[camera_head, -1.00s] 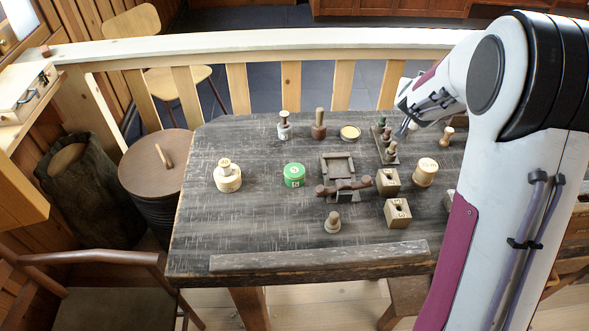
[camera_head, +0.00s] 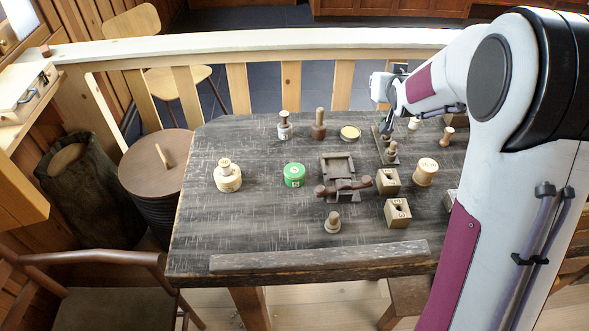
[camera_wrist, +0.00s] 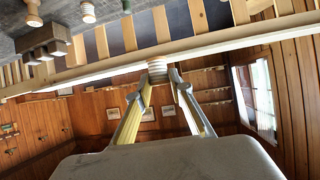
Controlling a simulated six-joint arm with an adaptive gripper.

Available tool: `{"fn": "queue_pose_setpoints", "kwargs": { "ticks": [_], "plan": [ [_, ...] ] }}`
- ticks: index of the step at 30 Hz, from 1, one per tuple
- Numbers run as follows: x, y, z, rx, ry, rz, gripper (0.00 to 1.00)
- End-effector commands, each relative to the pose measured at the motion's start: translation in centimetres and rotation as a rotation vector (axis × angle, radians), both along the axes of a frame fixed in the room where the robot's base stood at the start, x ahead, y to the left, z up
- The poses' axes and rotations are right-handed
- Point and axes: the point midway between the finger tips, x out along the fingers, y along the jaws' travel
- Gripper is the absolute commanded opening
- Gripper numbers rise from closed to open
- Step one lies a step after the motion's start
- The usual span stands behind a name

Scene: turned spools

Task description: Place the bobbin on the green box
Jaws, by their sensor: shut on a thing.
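My gripper (camera_wrist: 159,74) is shut on a small ribbed, pale and brown bobbin (camera_wrist: 158,65), held between the fingertips in the wrist view. In the head view my gripper (camera_head: 387,121) is at the table's far right, by the dark peg rack, and I cannot make out the bobbin there. The green box (camera_head: 293,175) is a low round tin with a pale mark on its side. It stands upright mid-table, left of and nearer than my gripper, with nothing on its lid.
A dark wooden tray (camera_head: 338,166) with a brown turned piece (camera_head: 343,188) stands right of the green box. Two square wooden blocks (camera_head: 387,181) (camera_head: 398,213) stand further right. A cream round box (camera_head: 228,178) is on the left. A pale railing (camera_head: 265,43) runs behind the table.

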Motion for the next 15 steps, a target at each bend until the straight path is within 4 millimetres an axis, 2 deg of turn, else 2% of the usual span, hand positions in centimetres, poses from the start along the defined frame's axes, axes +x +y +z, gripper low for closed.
{"fn": "queue_pose_setpoints", "kwargs": {
  "ticks": [15],
  "plan": [
    [-0.4, 4.6, 0.2, -0.001, 0.002, 0.156, 0.09]
  ]
}}
